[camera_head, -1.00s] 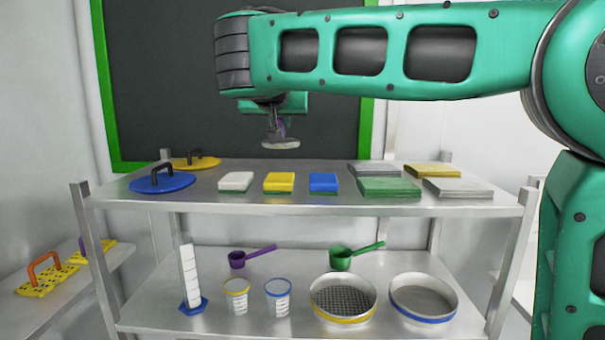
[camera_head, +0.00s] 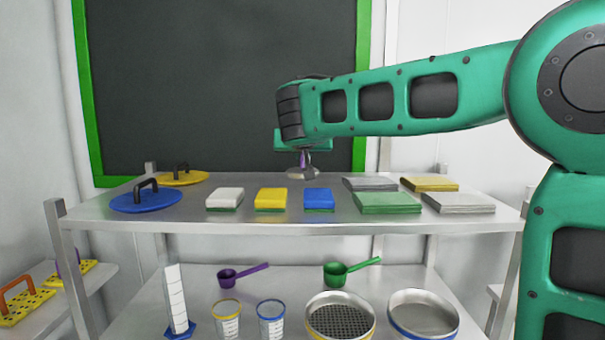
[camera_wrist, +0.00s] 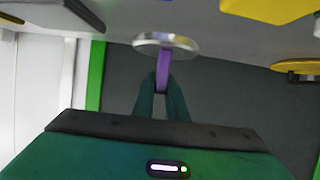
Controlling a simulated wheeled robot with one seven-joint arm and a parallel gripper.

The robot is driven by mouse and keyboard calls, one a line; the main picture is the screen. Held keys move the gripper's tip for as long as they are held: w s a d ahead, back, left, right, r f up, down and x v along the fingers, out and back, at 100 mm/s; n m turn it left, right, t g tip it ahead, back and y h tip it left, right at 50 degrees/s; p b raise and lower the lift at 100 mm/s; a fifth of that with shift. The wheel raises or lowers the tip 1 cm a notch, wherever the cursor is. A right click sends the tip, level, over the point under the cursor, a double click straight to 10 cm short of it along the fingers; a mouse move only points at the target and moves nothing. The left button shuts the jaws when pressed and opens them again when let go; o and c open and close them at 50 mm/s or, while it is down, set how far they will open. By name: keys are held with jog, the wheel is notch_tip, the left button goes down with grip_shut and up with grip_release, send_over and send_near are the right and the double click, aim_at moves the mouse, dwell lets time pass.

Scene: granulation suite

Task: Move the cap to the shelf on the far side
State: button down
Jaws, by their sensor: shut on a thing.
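My gripper (camera_head: 303,155) is shut on the purple handle of the cap (camera_head: 303,173), a round silver disc. In the head view the cap hangs handle up at the back edge of the top shelf (camera_head: 290,226), behind the blue sponge. I cannot tell whether it touches the shelf. In the wrist view the gripper fingers (camera_wrist: 162,88) pinch the purple handle, with the silver disc of the cap (camera_wrist: 150,42) beyond them.
On the top shelf are a blue lid (camera_head: 128,202), a yellow lid (camera_head: 190,178), white, yellow and blue sponges (camera_head: 318,198), and folded cloths (camera_head: 388,203) at right. The lower shelf holds scoops, cups and sieves (camera_head: 340,318). A dark green-framed board (camera_head: 220,80) stands behind.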

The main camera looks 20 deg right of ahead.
jog(key=shift+w+d+f, duration=0.15)
jog(key=shift+d+f, duration=0.15)
jog(key=shift+d, duration=0.1)
jog(key=shift+f, duration=1.9)
jog(key=shift+f, duration=0.1)
jog(key=c, duration=1.8)
grip_release()
jog(key=shift+o, duration=0.2)
